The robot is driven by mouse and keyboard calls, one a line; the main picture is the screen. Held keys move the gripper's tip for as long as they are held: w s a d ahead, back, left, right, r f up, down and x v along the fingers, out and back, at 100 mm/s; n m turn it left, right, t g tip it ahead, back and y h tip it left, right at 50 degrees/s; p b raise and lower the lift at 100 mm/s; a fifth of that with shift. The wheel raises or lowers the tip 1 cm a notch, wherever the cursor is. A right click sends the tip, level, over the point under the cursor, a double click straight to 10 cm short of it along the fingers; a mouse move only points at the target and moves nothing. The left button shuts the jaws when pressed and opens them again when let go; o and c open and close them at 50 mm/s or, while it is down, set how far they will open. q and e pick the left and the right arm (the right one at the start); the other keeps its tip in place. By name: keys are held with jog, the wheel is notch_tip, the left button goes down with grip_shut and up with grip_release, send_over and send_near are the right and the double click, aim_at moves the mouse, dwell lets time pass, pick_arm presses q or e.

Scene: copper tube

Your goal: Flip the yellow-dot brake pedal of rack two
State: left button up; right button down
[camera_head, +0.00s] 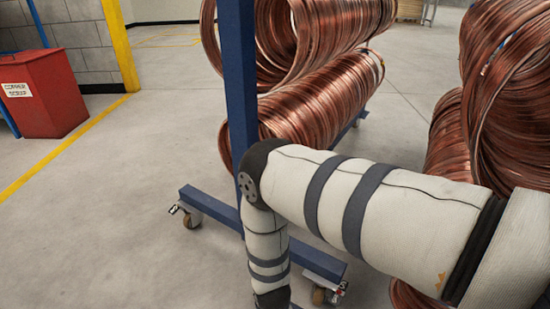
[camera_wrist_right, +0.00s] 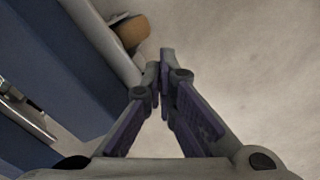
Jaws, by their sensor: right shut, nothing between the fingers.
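A blue rack (camera_head: 240,90) holding copper coils stands in the middle of the head view. Its base beam has a caster (camera_head: 191,217) at the left end and another caster (camera_head: 320,295) at the right end, each with small metal parts. I cannot make out a yellow dot or tell which rack is rack two. My right arm crosses from the right and bends downward, its gripper out of the head view. In the right wrist view my right gripper (camera_wrist_right: 164,62) is shut and empty, close to a brown caster wheel (camera_wrist_right: 130,32) beside a blue beam (camera_wrist_right: 75,60). My left gripper is not in view.
More copper coils (camera_head: 500,90) stand at the right. A red scrap bin (camera_head: 45,95) is at the far left by a yellow post (camera_head: 120,45). The floor (camera_head: 90,230) left of the rack is clear. A metal part (camera_wrist_right: 25,115) shows at the wrist view's left edge.

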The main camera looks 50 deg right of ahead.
jog(key=shift+f+b, duration=0.75)
jog(key=shift+f, duration=0.5)
dwell(0.4)
jog(key=shift+r, duration=0.1)
notch_tip(320, 180, up, 7)
jog(key=p, duration=0.5)
